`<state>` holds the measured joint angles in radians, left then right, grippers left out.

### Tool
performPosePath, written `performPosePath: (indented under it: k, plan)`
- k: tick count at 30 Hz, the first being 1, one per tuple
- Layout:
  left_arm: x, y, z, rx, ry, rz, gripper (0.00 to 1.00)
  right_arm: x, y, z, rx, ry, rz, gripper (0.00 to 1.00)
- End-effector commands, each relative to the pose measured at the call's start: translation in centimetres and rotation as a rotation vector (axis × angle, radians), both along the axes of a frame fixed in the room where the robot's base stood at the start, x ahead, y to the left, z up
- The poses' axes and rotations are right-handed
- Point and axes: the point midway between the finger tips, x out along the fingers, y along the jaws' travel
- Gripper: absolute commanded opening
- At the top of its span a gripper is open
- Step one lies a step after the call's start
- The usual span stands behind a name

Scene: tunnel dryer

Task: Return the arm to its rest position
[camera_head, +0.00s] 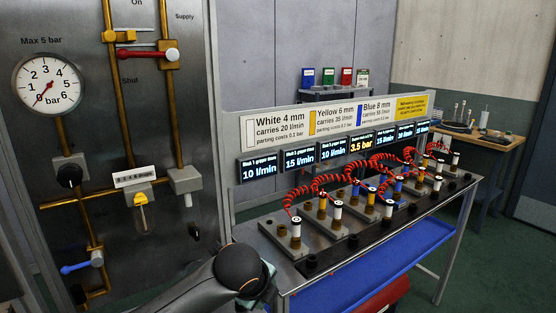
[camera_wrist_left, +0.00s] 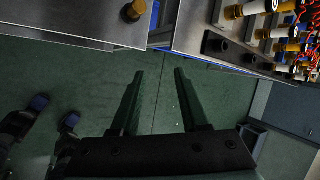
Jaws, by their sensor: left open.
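My left arm (camera_head: 215,281) comes in at the bottom of the head view, its rounded dark joint by the near left corner of the bench. Its gripper is not clearly seen there. In the left wrist view my left gripper (camera_wrist_left: 156,74) shows two dark parallel fingers, apart and empty, over the green floor (camera_wrist_left: 160,105). The edges of metal surfaces lie just beyond the fingertips. My right gripper is in neither view.
The bench (camera_head: 425,213) carries manifold blocks with red coiled hoses (camera_head: 331,180). A blue tray (camera_head: 372,265) sits under it. The panel at left holds a pressure gauge (camera_head: 48,83), a red-handled valve (camera_head: 143,54) and a blue-handled valve (camera_head: 81,265). Green floor is free at right.

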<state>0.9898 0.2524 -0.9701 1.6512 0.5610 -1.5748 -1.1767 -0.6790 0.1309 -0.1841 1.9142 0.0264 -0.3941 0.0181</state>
Motion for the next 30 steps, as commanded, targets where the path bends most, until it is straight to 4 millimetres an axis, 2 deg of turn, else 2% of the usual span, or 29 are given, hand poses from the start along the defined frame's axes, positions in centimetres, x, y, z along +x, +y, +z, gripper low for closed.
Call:
performPosePath:
  k: [1, 6, 10, 14, 20, 24, 30]
  plan:
    - [-0.9, -0.9, -2.1, -0.09, 0.03, 0.038, 0.45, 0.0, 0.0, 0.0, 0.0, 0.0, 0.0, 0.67]
    - [-2.9, -2.6, -7.2, -0.377, 0.097, 0.209, 0.45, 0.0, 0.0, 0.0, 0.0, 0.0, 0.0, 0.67]
    - [-4.7, -2.8, -10.6, -0.577, 0.151, 0.369, 0.45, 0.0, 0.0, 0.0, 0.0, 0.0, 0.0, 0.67]
    - [-6.7, -2.1, -14.0, -0.756, 0.2, 0.547, 0.45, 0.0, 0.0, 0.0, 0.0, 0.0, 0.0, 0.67]
    - [-10.6, 0.7, -19.0, -0.984, 0.248, 0.848, 0.45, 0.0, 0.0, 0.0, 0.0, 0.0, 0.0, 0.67]
    - [-14.2, 3.8, -22.3, -1.11, 0.255, 1.062, 0.45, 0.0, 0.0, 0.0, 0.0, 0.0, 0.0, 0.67]
    - [-20.3, 9.0, -25.9, -1.236, 0.223, 1.336, 0.45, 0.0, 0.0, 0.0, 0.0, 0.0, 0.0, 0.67]
